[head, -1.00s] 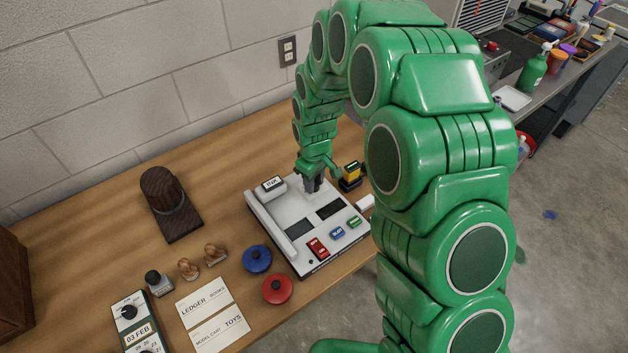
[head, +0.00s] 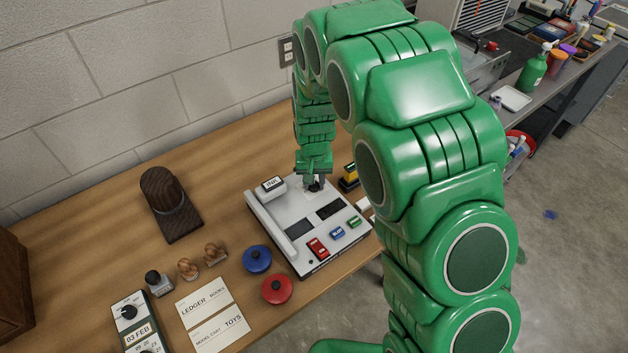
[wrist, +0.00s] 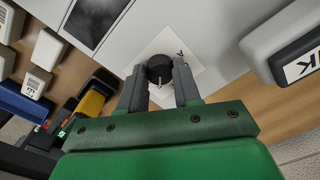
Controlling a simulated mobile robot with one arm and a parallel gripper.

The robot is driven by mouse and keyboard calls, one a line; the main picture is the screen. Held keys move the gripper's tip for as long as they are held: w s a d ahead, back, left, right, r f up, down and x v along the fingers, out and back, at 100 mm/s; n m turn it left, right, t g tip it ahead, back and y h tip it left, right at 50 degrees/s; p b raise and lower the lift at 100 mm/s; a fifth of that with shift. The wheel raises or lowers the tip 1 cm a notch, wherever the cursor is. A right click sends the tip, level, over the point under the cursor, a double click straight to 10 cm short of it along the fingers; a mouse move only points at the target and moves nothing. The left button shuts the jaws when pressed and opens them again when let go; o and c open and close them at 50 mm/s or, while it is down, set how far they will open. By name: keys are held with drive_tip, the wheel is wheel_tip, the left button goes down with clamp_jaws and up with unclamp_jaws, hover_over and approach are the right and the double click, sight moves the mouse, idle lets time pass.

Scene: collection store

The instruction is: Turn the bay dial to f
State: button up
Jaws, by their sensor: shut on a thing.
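The bay dial (wrist: 159,68) is a small round black knob on a pale square plate on the sorter-like grey-white console (head: 281,216). In the wrist view my gripper (wrist: 160,74) has one dark finger on each side of the knob and is shut on it. A light pointer mark shows on the knob's near side.
The console also carries dark panels, small red, blue and green blocks (head: 337,232) and a white block marked with letters (head: 272,184). A yellow and black object (head: 349,176) stands close by on the right.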

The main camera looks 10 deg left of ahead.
sight(314, 184)
drive_tip(key=shift+m, duration=0.4)
drive_tip(key=o, duration=1)
drive_tip(key=shift+o, duration=0.2)
drive_tip(key=shift+r, duration=0.1)
wheel_tip(314, 184, up, 8)
drive_tip(key=shift+f, duration=0.15)
